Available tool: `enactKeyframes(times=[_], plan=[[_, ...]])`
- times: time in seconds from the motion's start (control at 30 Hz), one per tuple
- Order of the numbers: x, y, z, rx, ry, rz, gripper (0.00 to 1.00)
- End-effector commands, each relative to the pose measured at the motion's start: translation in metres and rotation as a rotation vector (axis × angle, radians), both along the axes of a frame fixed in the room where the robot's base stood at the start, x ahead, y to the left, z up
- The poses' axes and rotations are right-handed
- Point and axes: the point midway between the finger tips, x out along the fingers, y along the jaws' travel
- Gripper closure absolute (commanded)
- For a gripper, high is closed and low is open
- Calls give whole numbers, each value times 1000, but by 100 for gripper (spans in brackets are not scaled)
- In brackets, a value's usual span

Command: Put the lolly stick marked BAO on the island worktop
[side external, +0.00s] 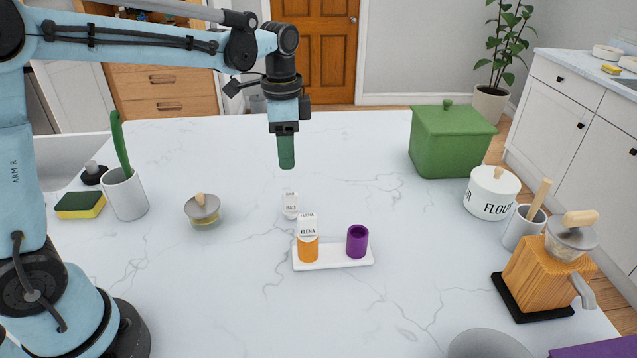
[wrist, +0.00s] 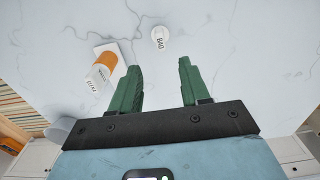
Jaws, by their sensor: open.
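The white lolly stick marked BAO (side external: 290,203) appears upright on the island worktop (side external: 380,310), just behind the white tray (side external: 334,260) and apart from it. In the wrist view the BAO piece (wrist: 159,38) lies ahead of the fingertips, with a rounded white outline. A white stick marked ELENA (side external: 307,226) stands in an orange holder (side external: 308,250) on the tray's left; it also shows in the wrist view (wrist: 94,80). A purple holder (side external: 357,243) on the tray's right looks empty. My gripper (side external: 286,163), with green fingers, is open and empty above the worktop, also in the wrist view (wrist: 158,70).
A lidded glass bowl (side external: 203,210), a white cup (side external: 125,194) and a sponge (side external: 80,205) are on the left. A green box (side external: 450,142), flour jar (side external: 491,193) and wooden grinder (side external: 548,272) are on the right.

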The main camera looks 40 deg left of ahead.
Motion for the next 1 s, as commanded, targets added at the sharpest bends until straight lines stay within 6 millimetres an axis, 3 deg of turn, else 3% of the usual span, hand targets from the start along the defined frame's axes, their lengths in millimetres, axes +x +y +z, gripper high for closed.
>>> enactKeyframes(times=[0.33,0.63,0.8,1.0], plan=[[-54,-3,21,-33,-222,278,54],[-106,-4,13,-141,-452,572,54],[-124,-5,2,-207,-541,689,54],[-131,-5,-5,-243,-580,743,54]])
